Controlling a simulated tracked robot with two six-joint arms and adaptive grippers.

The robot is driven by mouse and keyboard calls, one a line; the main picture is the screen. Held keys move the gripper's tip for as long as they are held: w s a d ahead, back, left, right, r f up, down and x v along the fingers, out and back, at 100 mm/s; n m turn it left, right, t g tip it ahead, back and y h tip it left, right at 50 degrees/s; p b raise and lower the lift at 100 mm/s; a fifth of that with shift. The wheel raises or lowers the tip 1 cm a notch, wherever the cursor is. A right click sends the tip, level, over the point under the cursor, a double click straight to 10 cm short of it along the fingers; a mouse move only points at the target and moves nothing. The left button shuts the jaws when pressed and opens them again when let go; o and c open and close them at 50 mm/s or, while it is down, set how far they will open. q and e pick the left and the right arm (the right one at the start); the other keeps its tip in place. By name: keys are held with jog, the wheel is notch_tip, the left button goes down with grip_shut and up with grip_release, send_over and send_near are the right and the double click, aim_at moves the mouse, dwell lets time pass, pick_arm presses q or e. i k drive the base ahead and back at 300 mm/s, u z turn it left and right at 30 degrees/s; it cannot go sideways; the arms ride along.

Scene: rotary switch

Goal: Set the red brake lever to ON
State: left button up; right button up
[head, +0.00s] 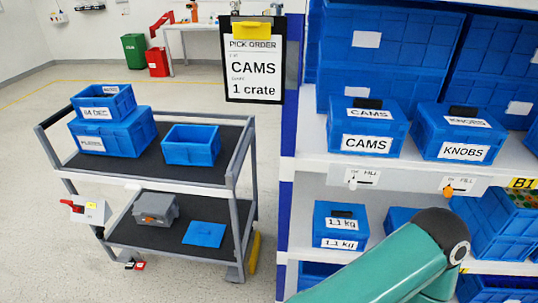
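A red lever (72,205) sticks out to the left from a small white panel (97,212) at the left end of the grey cart (242,205). A small yellow label is on the panel; its writing is too small to read, so I cannot tell which setting the lever is at. Low by the cart's left wheel are small red and dark parts (138,265), too small to make out. One teal arm link of mine crosses the lower right in front of the shelf. Neither gripper shows.
The cart carries blue crates (192,144) on top and a grey box (152,209) below. A pick-order board (254,68) hangs beside a shelf rack with blue crates labelled CAMS (368,142) and KNOBS (463,151). Floor left of the cart is clear.

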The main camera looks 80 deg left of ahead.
aim_at(69, 203)
jog(key=u, duration=0.15)
jog(key=i, duration=0.25)
jog(key=u, duration=2.7)
jog(key=i, duration=0.2)
jog(key=u, duration=1.4)
jog(key=k, duration=0.75)
jog(key=u, duration=0.2)
jog(key=i, duration=0.8)
jog(key=z, duration=0.3)
jog(key=k, duration=0.3)
jog(key=u, duration=0.1)
